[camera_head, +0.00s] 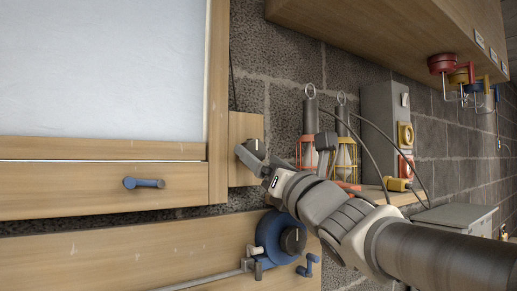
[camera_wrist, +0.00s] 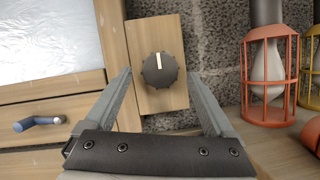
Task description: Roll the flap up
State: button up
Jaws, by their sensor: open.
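A white, cloudy panel (camera_head: 105,65) in a wooden frame fills the upper left of the head view; its corner also shows in the wrist view (camera_wrist: 45,45). I cannot tell for sure which part is the flap. Below it is a wooden front with a blue handle (camera_head: 143,183). A dark round knob (camera_wrist: 160,69) with a pale upright mark sits on a wooden plate (camera_wrist: 162,104) right of the frame. My gripper (camera_wrist: 158,76) is open and empty, its fingers to either side of the knob in the wrist view. I cannot tell whether they touch it.
A blue reel (camera_head: 275,238) with a dark hub and a small blue crank (camera_head: 308,265) sits below my gripper. Caged orange (camera_head: 308,146) and yellow (camera_head: 346,158) lamps stand close on the right. A grey box (camera_head: 378,125) stands behind; a wooden cabinet (camera_head: 400,35) overhangs.

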jog(key=shift+x, duration=1.05)
jog(key=c, duration=1.4)
